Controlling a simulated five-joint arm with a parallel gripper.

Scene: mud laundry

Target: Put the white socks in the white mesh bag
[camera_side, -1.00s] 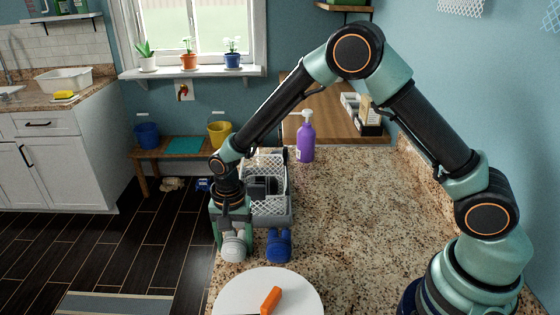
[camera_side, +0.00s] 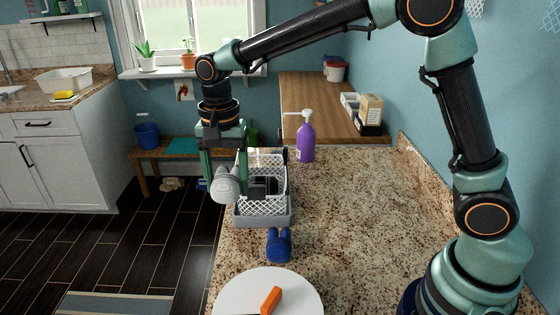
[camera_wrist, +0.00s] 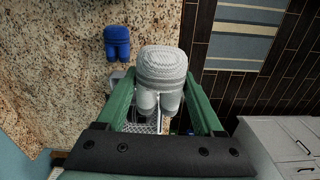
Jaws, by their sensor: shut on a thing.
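The white socks (camera_side: 224,184), a pale rolled bundle, are held between the green fingers of my gripper (camera_side: 226,178). They hang in the air beside the left side of the grey basket. In the wrist view the socks (camera_wrist: 162,68) fill the space between the fingers (camera_wrist: 162,90). White mesh (camera_side: 262,207) shows at the front and back of the basket; I cannot tell whether it is a bag or a lining.
The grey basket (camera_side: 266,222) holds dark items. Blue socks (camera_side: 278,245) lie in front of it, behind a white plate (camera_side: 240,295) with an orange object (camera_side: 271,300). A purple pump bottle (camera_side: 306,140) stands behind. The granite counter (camera_side: 350,220) is clear to the right.

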